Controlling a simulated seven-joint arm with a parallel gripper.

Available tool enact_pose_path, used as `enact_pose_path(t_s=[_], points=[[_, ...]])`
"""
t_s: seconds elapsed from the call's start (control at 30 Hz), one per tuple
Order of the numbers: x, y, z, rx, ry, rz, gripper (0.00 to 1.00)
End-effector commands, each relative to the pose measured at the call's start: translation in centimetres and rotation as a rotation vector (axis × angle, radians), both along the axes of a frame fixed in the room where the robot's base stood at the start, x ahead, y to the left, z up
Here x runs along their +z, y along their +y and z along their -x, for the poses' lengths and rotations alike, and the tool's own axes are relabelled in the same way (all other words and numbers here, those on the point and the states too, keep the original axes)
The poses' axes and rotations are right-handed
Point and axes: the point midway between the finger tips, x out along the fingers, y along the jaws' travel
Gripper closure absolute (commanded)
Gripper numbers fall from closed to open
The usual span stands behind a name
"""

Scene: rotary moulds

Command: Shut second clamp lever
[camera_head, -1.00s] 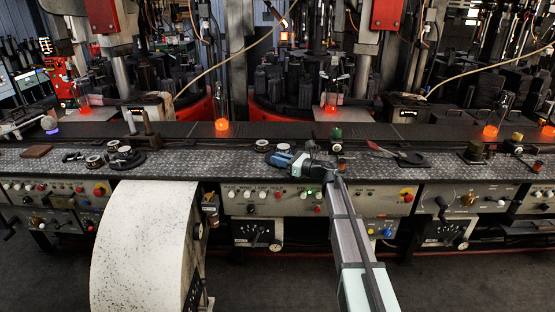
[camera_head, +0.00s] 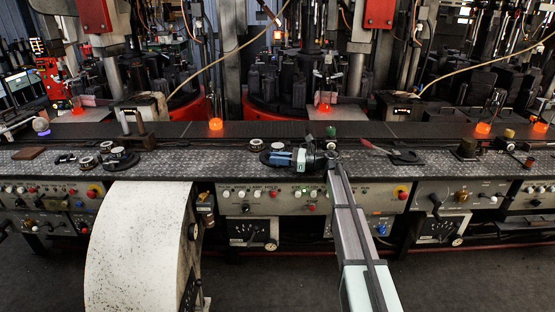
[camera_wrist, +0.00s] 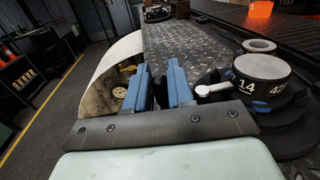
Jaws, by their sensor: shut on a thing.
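A round mould (camera_wrist: 262,68) with a pale top and the marks "14" and "42" sits on a black base (camera_wrist: 290,143) on the bench. In the head view my gripper (camera_head: 282,158) is low over the bench, beside the mould (camera_head: 256,143). A second lever cannot be told apart.
A grey patterned bench top (camera_head: 215,162) runs across, with another round fixture (camera_head: 120,157) to the left and a black flat tool (camera_head: 405,157) to the right. A glowing orange piece (camera_head: 215,124) stands behind on the dark ledge. A large white curved cover (camera_head: 140,250) stands in front.

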Motion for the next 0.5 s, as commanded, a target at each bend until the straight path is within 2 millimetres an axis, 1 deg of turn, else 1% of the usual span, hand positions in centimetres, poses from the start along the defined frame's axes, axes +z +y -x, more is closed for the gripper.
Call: enact_pose_path(t_s=[0.1, 0.13, 0.3, 0.5], points=[[0.02, -0.03, -0.02, -0.001, 0.000, 0.000, 1.00], [0.02, -0.03, -0.02, -0.001, 0.000, 0.000, 0.77], [0.01, -0.03, -0.01, -0.002, 0.000, 0.000, 0.60], [0.00, -0.02, -0.01, -0.002, 0.000, 0.000, 0.60]])
